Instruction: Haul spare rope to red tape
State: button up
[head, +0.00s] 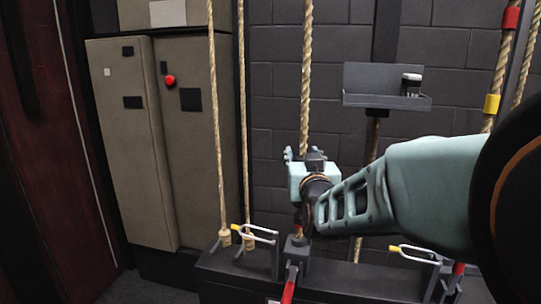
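Several tan ropes hang in front of the dark block wall, and no readable label shows which is the spare rope. My gripper (304,158) is at the middle rope (307,75), which runs down to it from above. The wrist hides the contact, so I cannot tell whether the fingers are closed around the rope. Red tape (511,18) wraps a thick rope (503,62) at the upper right, with yellow tape (491,103) lower on it. Below my gripper, a rope lock has a red handle (289,285) pointing down.
A dark rail (225,273) runs along the bottom. Yellow-tipped levers stand at the left (262,230) and right (412,252). Two ropes (216,130) hang left of my gripper. A grey shelf (385,98) is on the wall. Tan cabinets (125,170) with a red button (169,81) stand left.

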aim_at(307, 52)
notch_tip(307, 52, up, 24)
jog(key=p, duration=2.5)
jog(key=shift+r, duration=0.15)
